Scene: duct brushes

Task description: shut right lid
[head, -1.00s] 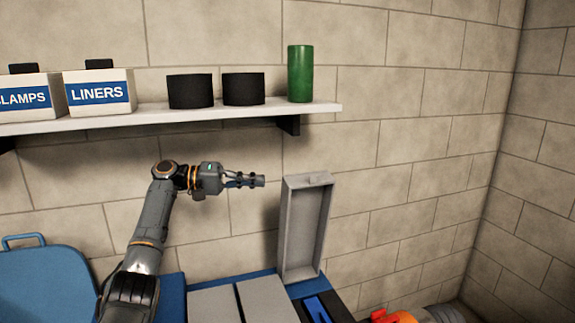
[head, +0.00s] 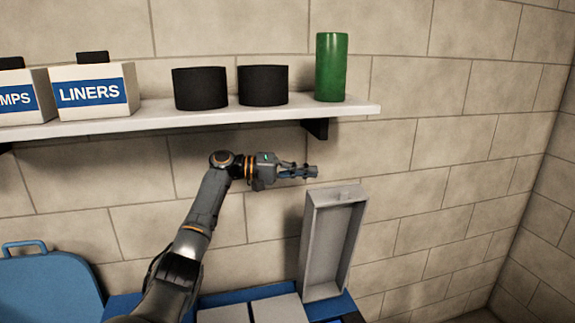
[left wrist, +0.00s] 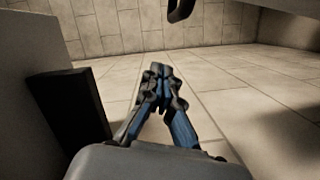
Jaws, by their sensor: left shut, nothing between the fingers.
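The right lid (head: 331,245) is a grey shallow tray-like panel standing open, nearly upright, at the right end of the blue case (head: 124,304). Its hollow inner side faces me. My left gripper (head: 314,172) is shut and empty, just above the lid's top edge and slightly to its left, pointing right. It looks apart from the lid, though the depth gap is hard to tell. In the left wrist view the shut fingers (left wrist: 160,72) show with nothing between them. My right gripper is not in view.
Two other grey lids (head: 277,309) lie flat to the left of the open one. A shelf (head: 215,112) with boxes, black cylinders and a green cylinder (head: 331,67) runs above my arm. A blue panel with a handle (head: 45,285) stands at left. The right wall area is free.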

